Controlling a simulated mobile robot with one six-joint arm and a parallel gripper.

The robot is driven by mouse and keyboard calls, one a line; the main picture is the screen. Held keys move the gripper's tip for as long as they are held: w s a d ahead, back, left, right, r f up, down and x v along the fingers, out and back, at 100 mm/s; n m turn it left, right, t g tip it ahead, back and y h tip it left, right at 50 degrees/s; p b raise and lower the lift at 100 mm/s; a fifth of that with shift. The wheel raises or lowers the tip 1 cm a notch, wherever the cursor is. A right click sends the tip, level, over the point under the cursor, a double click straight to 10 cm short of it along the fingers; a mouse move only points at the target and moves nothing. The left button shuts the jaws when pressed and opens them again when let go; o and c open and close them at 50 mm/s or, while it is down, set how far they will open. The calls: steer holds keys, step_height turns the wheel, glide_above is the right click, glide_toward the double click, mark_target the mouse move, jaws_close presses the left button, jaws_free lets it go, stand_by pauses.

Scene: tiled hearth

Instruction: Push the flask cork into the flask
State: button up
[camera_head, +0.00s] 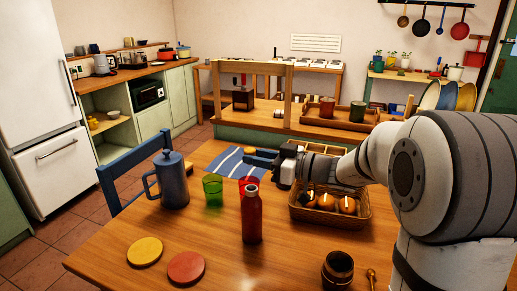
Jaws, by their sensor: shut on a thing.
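The red flask (251,216) stands upright on the wooden table, near the middle of the view. Its narrow neck ends in a pale top (251,188); at this size I cannot make out the mouth clearly. My gripper (258,157) reaches in from the right, with its dark blue fingers pointing left. It is above and behind the flask in the picture, apart from it. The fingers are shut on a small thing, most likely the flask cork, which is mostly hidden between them. I see no cork elsewhere on the table.
A green cup (212,190) and a blue-grey pot (172,182) stand left of the flask, with a red cup (244,181) behind it. A basket (330,219) sits to the right. Yellow (145,251) and red (186,267) discs lie in front, and a brown mug (337,270) stands front right.

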steer(key=shift+d, duration=0.15)
steer(key=shift+w, duration=0.1)
steer(key=shift+f+b, duration=0.2)
steer(key=shift+b, duration=1.15)
steer(key=b, duration=1)
glide_above(258, 199)
steer(key=shift+w+f, duration=0.1)
steer(key=shift+f, duration=2.8)
steer(key=shift+f+b, duration=1.5)
steer(key=shift+b, duration=0.75)
steer(key=o, duration=1)
steer(key=shift+o, duration=0.2)
steer(key=shift+o, duration=1.2)
steer(key=shift+f, duration=0.1)
